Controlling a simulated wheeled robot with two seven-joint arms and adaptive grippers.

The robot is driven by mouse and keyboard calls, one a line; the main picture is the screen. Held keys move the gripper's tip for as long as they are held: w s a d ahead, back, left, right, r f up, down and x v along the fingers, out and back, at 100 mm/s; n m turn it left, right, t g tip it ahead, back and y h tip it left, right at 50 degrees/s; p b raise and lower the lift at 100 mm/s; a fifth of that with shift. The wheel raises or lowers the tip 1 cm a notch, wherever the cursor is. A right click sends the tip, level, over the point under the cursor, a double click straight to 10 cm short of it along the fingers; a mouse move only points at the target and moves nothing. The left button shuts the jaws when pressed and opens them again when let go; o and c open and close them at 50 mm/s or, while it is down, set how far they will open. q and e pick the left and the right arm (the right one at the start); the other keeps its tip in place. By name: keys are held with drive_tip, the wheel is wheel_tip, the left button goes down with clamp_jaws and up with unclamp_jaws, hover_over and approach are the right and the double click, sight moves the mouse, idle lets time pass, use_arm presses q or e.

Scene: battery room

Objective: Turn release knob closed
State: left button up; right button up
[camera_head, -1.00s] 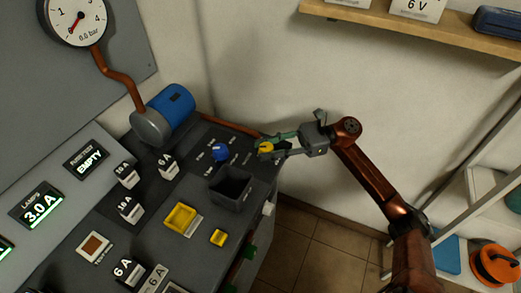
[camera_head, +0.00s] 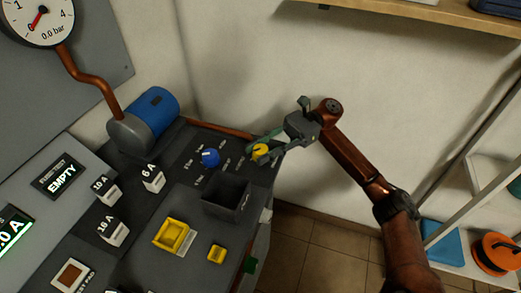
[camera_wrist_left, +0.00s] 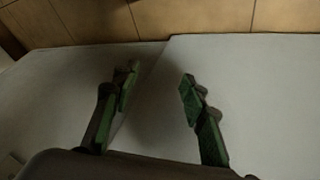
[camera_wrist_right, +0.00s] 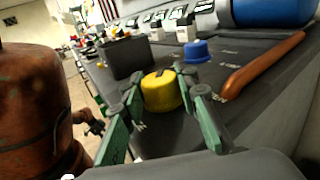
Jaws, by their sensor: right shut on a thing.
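A yellow knob (camera_head: 260,151) sits near the right end of the dark console top, right of a blue knob (camera_head: 210,157). I take the yellow one for the release knob; the lettering around it is too small to read. My right gripper (camera_head: 263,148) is shut on it, with the green fingers on either side. In the right wrist view the yellow knob (camera_wrist_right: 160,90) sits between the fingertips, with a dark mark on its top, and the blue knob (camera_wrist_right: 196,51) is just beyond. My left gripper (camera_wrist_left: 157,80) is open and empty over plain light panels, out of the head view.
A dark open box (camera_head: 227,195), a yellow tray (camera_head: 171,235) and fuse-like blocks labelled in amps (camera_head: 153,178) stand on the console. A gauge (camera_head: 40,15) reads about 0.0 bar, beside a blue cylinder (camera_head: 156,108). A copper pipe (camera_wrist_right: 262,66) runs close to the right gripper.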

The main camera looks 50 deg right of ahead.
sight(283, 143)
drive_tip(key=o, duration=1.2)
drive_tip(key=shift+d, duration=0.1)
drive_tip(key=d, duration=0.5)
drive_tip(key=s+d, duration=0.1)
drive_tip(key=d, duration=0.1)
drive_tip(key=shift+s+d, duration=0.1)
drive_tip(key=shift+d, duration=0.05)
drive_tip(key=shift+s+d, duration=0.1)
